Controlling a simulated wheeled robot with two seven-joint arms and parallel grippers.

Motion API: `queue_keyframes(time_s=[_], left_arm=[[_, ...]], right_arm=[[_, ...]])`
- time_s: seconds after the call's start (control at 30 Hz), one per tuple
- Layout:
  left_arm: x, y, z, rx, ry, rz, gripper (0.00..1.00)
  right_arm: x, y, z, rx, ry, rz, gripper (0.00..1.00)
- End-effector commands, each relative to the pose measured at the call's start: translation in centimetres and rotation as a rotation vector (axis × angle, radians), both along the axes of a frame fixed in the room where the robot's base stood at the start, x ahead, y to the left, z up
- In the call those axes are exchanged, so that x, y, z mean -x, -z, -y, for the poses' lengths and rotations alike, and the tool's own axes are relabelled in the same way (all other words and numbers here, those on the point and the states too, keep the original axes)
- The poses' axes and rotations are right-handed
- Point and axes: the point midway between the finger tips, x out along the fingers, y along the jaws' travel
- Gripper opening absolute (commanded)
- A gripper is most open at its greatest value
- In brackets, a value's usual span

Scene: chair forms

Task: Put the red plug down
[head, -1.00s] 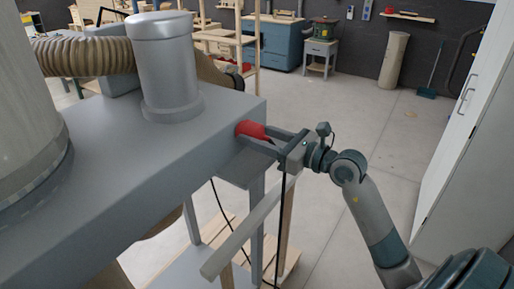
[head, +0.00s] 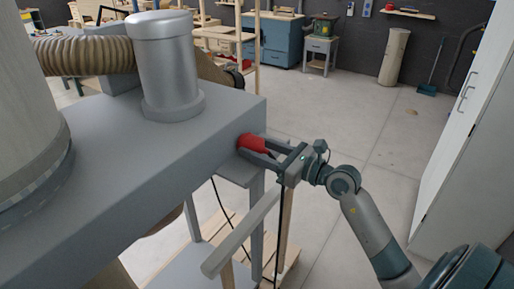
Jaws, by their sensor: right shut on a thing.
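The red plug (head: 251,142) is a short, rounded piece at the right end of the grey machine body (head: 215,125), close against its end face. My right gripper (head: 263,152) reaches in from the right and is shut on the red plug, with one finger on each side. The plug lies roughly level. I cannot tell whether it touches the machine or a surface below it. A black cord (head: 278,235) hangs down below the gripper. My left gripper is not in view.
A grey shelf or frame (head: 240,172) sits just below the plug, with a pale beam (head: 240,240) slanting beneath. A white cabinet (head: 470,150) is at right. The floor between is clear.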

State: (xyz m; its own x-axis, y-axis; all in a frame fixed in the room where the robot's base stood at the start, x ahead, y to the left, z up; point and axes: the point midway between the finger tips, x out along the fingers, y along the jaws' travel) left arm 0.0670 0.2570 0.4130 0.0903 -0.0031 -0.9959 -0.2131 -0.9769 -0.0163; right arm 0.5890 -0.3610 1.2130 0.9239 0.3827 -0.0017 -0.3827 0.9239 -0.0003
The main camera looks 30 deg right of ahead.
Motion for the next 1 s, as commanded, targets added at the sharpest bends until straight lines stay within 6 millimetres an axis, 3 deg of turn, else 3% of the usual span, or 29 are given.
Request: queue_keyframes(time_s=[0.03, 0.07, 0.1, 0.13, 0.57, 0.77, 1.0], left_arm=[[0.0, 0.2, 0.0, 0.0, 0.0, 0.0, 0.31], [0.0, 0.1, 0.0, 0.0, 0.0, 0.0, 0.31], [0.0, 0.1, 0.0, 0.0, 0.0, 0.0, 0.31], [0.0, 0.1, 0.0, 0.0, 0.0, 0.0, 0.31], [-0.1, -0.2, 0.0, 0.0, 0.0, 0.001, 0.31], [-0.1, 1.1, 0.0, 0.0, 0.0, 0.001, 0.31], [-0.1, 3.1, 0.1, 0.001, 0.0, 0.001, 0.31]], right_arm=[[0.0, 0.2, 0.0, -0.001, 0.0, 0.001, 0.08], [0.0, 0.1, 0.0, -0.001, 0.0, 0.0, 0.51], [0.0, 0.1, 0.0, 0.0, 0.0, 0.0, 0.6], [0.0, 0.1, 0.0, -0.001, 0.0, 0.0, 0.62], [0.1, -0.2, 0.0, 0.0, 0.0, 0.0, 0.62], [1.9, 0.2, 0.9, 0.001, 0.002, -0.001, 0.62], [5.8, 0.4, 2.4, 0.003, 0.0, -0.002, 0.62]])
